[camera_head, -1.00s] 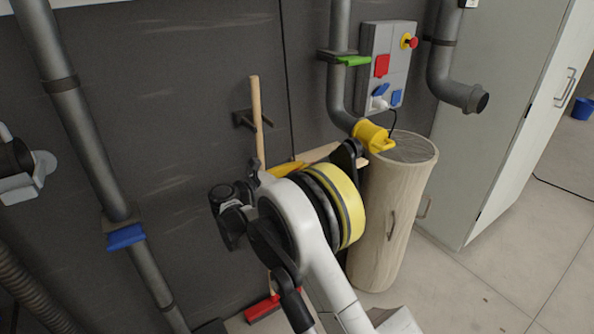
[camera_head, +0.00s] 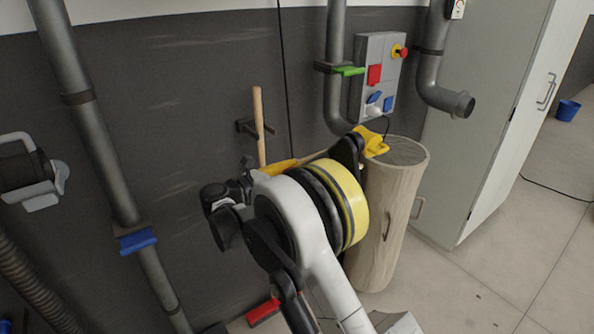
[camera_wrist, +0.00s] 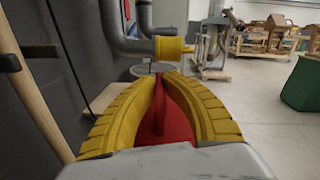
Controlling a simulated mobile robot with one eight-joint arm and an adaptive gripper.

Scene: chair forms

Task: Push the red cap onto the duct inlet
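In the wrist view my gripper (camera_wrist: 166,80) has two yellow ribbed fingers closed around the red cap (camera_wrist: 178,122). The cap shows as a red disc with an upright fin between the fingers. In the head view my wrist hides the cap. A grey duct (camera_head: 335,85) comes down the wall and bends to the right, ending in a yellow collar (camera_wrist: 168,48) ahead of my fingertips in the wrist view. In the head view this yellow end (camera_head: 370,141) is just beyond my gripper, partly covered by it. The cap is apart from the collar.
A pale log-like drum (camera_head: 395,215) stands below the yellow end. Another grey duct (camera_head: 445,95) ends at the right, near a grey cabinet (camera_head: 490,130). A wooden handle (camera_head: 260,125) leans by the wall at left. A control box (camera_head: 380,70) is on the wall.

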